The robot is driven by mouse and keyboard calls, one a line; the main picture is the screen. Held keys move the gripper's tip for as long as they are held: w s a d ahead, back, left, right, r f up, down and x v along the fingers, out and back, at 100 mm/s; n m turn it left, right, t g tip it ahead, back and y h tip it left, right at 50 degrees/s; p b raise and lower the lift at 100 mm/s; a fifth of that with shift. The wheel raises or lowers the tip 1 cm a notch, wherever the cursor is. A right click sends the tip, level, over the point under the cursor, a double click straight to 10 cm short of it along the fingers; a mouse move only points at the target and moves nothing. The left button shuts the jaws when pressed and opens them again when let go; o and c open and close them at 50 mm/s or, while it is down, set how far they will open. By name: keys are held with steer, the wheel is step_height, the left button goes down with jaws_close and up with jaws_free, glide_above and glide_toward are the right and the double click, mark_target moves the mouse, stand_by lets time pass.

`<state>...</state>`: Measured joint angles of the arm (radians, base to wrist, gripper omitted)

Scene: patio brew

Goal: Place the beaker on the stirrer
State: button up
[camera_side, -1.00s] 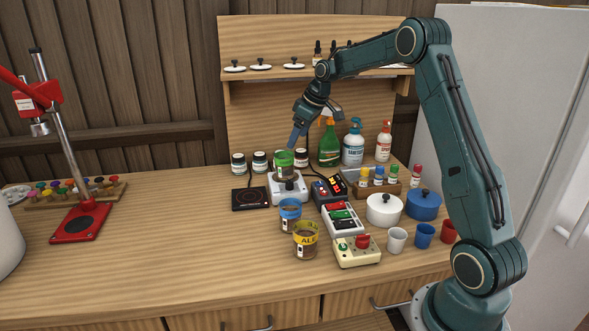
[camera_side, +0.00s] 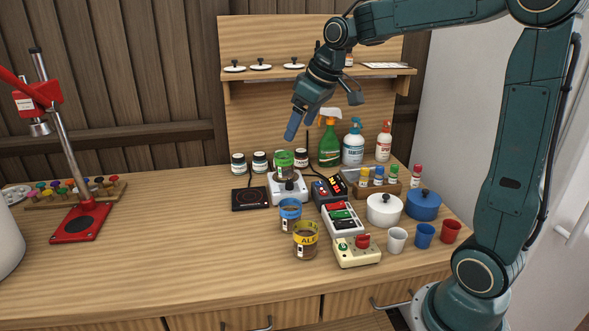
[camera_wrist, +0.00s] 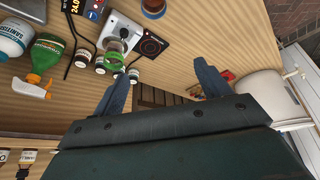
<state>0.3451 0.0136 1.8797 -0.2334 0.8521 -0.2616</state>
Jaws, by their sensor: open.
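A glass beaker with a green band (camera_side: 284,162) stands upright on the white stirrer (camera_side: 288,192), towards the back of the bench. In the wrist view the beaker (camera_wrist: 114,50) also sits over the white stirrer body (camera_wrist: 124,30). My gripper (camera_side: 292,128) is above the bench and apart from the beaker, in the air. In the wrist view its two fingers (camera_wrist: 162,76) are spread wide with nothing between them. The contact under the beaker is too small to see clearly.
A black plate (camera_side: 250,199) lies left of the stirrer. Jars with a blue band (camera_side: 290,215) and a yellow band (camera_side: 305,240) stand in front. A keyed box (camera_side: 328,190) is close on the right. A spray bottle (camera_side: 329,145) stands behind. The bench's left middle is clear.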

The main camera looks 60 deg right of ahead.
steer(key=s+a+f, duration=0.1)
steer(key=s+a, duration=0.2)
steer(key=s, duration=0.4)
steer(key=s+a+m, duration=0.1)
steer(key=s+a, duration=0.2)
steer(key=s, duration=0.5)
steer(key=s+a+f, duration=0.1)
steer(key=s+a, duration=0.2)
steer(key=s, duration=0.4)
steer(key=shift+s+a+f+t, duration=0.25)
steer(key=shift+a+f+t, duration=0.1)
steer(key=shift+a+t, duration=0.05)
